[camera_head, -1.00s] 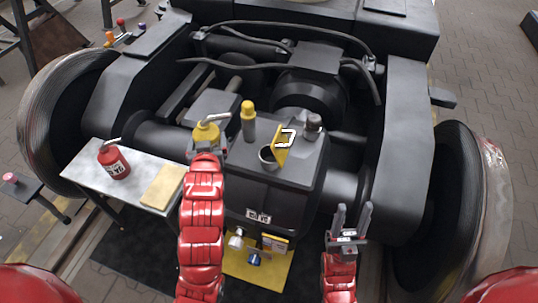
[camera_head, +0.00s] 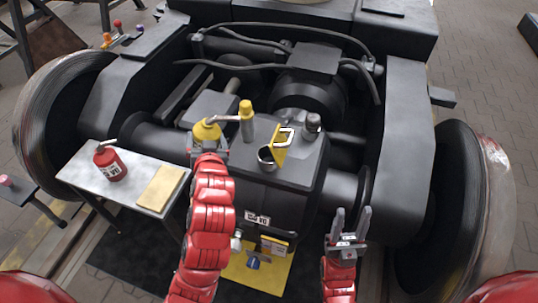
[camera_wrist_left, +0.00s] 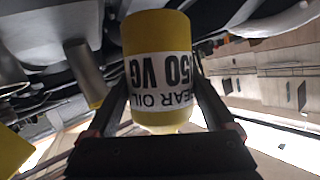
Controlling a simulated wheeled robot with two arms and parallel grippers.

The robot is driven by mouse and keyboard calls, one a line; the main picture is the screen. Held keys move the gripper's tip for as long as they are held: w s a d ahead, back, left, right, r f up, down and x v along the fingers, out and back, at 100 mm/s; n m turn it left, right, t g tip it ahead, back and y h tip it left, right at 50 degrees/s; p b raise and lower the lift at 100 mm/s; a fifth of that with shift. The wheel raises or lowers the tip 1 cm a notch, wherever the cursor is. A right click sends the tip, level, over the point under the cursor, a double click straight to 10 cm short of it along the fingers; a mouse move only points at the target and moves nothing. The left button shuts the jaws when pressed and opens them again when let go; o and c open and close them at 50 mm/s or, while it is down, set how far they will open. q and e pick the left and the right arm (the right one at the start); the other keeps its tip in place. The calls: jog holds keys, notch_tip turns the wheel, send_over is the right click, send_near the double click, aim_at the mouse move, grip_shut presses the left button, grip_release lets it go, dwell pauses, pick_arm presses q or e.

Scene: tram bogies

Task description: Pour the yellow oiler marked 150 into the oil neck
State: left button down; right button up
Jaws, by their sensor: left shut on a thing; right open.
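The yellow oiler (camera_head: 206,132) is held upright by my left gripper (camera_head: 207,150), which is shut around its body. In the left wrist view its white label (camera_wrist_left: 160,82) shows upside down, reading GEAR OIL and 150. Its grey spout points right, toward a yellow-capped post (camera_head: 246,118) in the head view. The oil neck (camera_head: 267,157) is a dark round opening on top of the gearbox, right of and a little nearer than the oiler. A yellow flap with a pale handle (camera_head: 282,148) stands raised beside it. My right gripper (camera_head: 349,212) is open and empty, in front of the gearbox at right.
A side table (camera_head: 95,175) at left holds a red oiler (camera_head: 110,162) and a yellow cloth or pad (camera_head: 160,188). A dark cap (camera_head: 311,125) sits right of the neck. A yellow panel (camera_head: 262,275) lies low in front. Large wheels stand at both sides.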

pick_arm(q)
jog(key=shift+d+r+m, duration=0.1)
jog(key=shift+r+m, duration=0.05)
jog(key=shift+m, duration=0.15)
dwell(0.5)
jog(key=shift+d+f+m+t+y+b, duration=0.35)
jog(key=shift+f+m+y+b, duration=0.35)
jog(key=shift+b, duration=0.55)
jog(key=shift+d+m+y+b, duration=0.3)
jog(key=shift+d+m+b, duration=0.1)
jog(key=shift+m, duration=0.1)
dwell(1.0)
jog(key=shift+d+f+m+t, duration=0.1)
jog(key=shift+f+m+t, duration=0.1)
jog(key=shift+m+t, duration=0.45)
dwell(0.7)
jog(key=shift+f+m+y, duration=0.2)
jog(key=shift+m+y, duration=0.3)
jog(key=shift+m, duration=0.25)
dwell(2.3)
